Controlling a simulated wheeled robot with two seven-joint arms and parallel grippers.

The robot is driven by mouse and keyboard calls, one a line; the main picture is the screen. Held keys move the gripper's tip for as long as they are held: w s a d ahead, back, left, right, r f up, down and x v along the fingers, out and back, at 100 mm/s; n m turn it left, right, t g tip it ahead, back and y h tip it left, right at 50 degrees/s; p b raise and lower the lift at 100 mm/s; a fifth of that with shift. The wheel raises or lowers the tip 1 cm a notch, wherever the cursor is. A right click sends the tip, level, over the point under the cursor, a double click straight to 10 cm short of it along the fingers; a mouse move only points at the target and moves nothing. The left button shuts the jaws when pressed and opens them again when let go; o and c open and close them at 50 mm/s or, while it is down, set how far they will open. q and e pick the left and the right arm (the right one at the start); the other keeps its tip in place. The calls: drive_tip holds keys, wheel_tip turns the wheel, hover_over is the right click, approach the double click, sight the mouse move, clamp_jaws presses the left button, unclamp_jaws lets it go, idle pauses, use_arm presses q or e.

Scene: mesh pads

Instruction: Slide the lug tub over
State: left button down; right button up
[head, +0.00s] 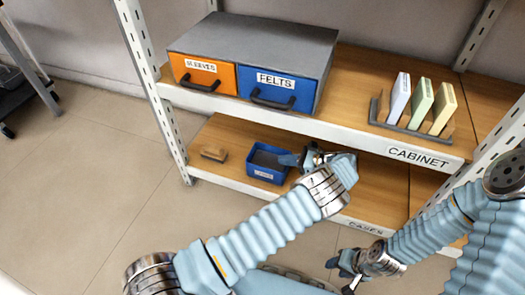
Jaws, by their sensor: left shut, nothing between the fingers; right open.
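The lug tub (264,174) is a small blue open-topped box with a white label on its front, too small to read surely. It stands upright on the lower wooden shelf (228,135). My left gripper (288,160) is shut and empty at the tub's right side, its tips over or against the right wall; I cannot tell whether they touch. It hides part of that wall. My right gripper (339,276) is open and empty, low in front of the shelf unit, away from the tub.
A wooden block (213,152) lies left of the tub, with bare shelf between them. The upper shelf edge, labelled CABINET (418,155), overhangs. Above stand an orange SLEEVES drawer (201,75), a blue FELTS drawer (272,88) and a rack of three upright pads (421,103).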

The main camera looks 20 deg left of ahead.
use_arm(q)
drive_tip(key=shift+w+d+f, duration=0.1)
drive_tip(key=shift+w+d, duration=0.1)
drive_tip(key=shift+w, duration=0.05)
hover_over(257, 161)
drive_tip(key=shift+f, duration=0.35)
drive_tip(key=shift+w+f, duration=0.1)
drive_tip(key=shift+f, duration=0.3)
use_arm(e)
drive_tip(key=shift+w+f, duration=0.1)
drive_tip(key=shift+f, duration=0.2)
